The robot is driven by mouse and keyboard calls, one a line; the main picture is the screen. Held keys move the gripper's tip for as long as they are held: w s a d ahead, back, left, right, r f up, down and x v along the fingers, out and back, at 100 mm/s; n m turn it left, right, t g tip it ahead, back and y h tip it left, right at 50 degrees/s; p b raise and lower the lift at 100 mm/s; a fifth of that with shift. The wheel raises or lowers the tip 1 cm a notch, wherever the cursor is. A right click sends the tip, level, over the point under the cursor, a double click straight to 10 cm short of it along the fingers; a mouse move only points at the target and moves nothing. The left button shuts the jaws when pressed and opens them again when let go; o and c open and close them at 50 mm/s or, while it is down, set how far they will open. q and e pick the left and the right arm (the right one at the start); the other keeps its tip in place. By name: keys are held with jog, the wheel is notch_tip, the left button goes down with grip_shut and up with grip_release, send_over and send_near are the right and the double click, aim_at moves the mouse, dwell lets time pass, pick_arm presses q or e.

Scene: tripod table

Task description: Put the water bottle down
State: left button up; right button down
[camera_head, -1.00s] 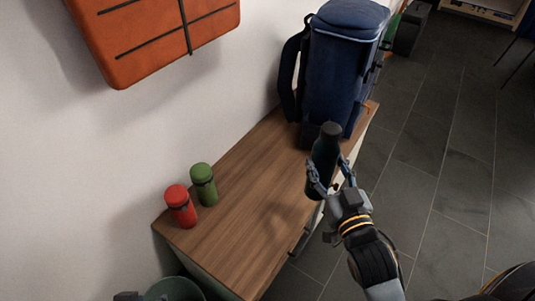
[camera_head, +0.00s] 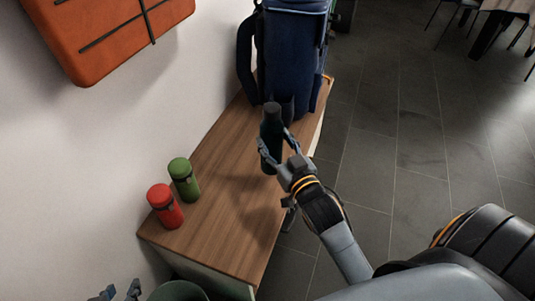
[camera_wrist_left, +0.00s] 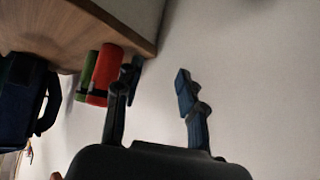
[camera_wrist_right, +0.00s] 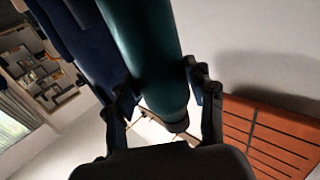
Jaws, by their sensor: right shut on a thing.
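The dark teal water bottle (camera_head: 271,135) is upright in my right gripper (camera_head: 277,148), over the wooden table top (camera_head: 215,205) in front of the blue backpack. In the right wrist view the bottle (camera_wrist_right: 148,50) lies between both fingers of the right gripper (camera_wrist_right: 165,95). I cannot tell whether its base touches the table. My left gripper (camera_head: 117,292) shows at the lower left edge of the head view, below the table's near end. In the left wrist view the left gripper (camera_wrist_left: 157,85) has its fingers apart with nothing between them.
A blue backpack (camera_head: 293,60) stands at the far end. An orange panel (camera_head: 110,35) hangs on the wall. A round bin (camera_head: 178,291) is below. The table's middle is clear.

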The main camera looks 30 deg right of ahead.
aim_at(268, 144)
jog(key=w+f+b, duration=0.1)
jog(key=w+f, duration=0.2)
jog(key=shift+w+f+b, duration=0.1)
jog(key=shift+f+b, duration=0.25)
jog(key=shift+w+f, duration=0.35)
jog(key=shift+f, duration=0.05)
notch_tip(268, 144, down, 3)
jog(key=shift+r+b, duration=0.1)
jog(key=shift+b, duration=0.95)
pick_arm(q)
jog(key=w+d+r+t+h, duration=0.1)
jog(key=w+d+r+t, duration=0.1)
jog(key=r+t, duration=0.3)
jog(key=w+d+r+t+h, duration=0.2)
jog(key=w+r+t, duration=0.3)
jog(key=r, duration=0.6)
jog(key=shift+w+d+m+t, duration=0.2)
jog(key=shift+m+t, duration=0.1)
jog(key=shift+t, duration=0.2)
pick_arm(e)
jog(key=shift+c, duration=2.4)
grip_release()
jog(key=shift+f, duration=0.25)
pick_arm(q)
jog(key=shift+r, duration=0.15)
